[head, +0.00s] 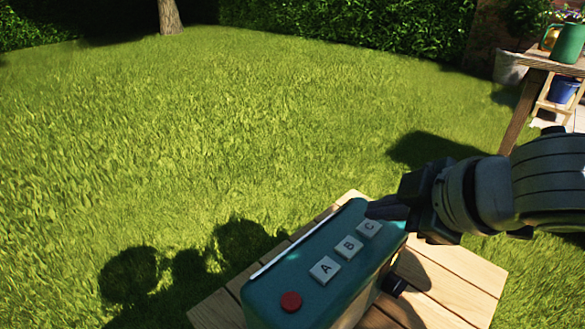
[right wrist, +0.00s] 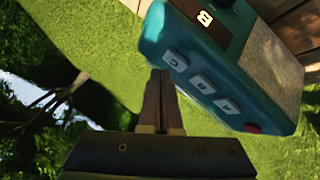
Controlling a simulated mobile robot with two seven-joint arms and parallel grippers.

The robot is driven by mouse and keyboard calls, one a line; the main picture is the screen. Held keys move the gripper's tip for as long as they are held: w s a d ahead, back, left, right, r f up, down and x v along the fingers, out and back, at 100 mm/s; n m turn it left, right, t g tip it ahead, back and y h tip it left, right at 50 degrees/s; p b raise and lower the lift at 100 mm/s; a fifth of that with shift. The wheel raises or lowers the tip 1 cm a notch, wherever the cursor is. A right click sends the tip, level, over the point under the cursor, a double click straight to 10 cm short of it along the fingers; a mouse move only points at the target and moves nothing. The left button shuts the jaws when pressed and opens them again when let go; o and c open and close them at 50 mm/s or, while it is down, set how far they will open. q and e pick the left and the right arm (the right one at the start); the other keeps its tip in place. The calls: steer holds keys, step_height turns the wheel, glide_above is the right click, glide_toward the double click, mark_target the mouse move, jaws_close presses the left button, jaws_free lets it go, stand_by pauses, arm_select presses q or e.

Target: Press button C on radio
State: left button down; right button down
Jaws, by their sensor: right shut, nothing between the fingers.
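The teal radio (head: 330,262) sits on the wooden table, with white buttons A (head: 324,269), B (head: 348,247) and C (head: 369,228) in a row on its top and a red button (head: 291,302) at the near end. My right gripper (head: 372,211) is shut and empty, its tips beside the far edge of button C. In the right wrist view, the shut fingertips (right wrist: 160,74) are close to the end button C (right wrist: 175,61); I cannot tell whether they touch it. My left gripper is not in view.
The slatted table (head: 455,285) shows bare wood to the right of the radio. A dark knob (head: 393,284) sticks out from the radio's side. Grass surrounds the table. Another table with a green watering can (head: 568,43) stands at the far right.

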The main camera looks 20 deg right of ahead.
mark_target(376, 234)
steer(key=shift+f, duration=0.1)
stand_by(0.5)
steer(key=shift+f, duration=0.35)
steer(key=shift+f, duration=0.35)
stand_by(0.5)
steer(key=shift+r, duration=0.1)
steer(key=shift+r+p, duration=0.7)
steer(key=shift+p, duration=0.1)
steer(key=shift+r, duration=0.1)
step_height(376, 234, up, 5)
steer(key=p, duration=0.6)
stand_by(0.4)
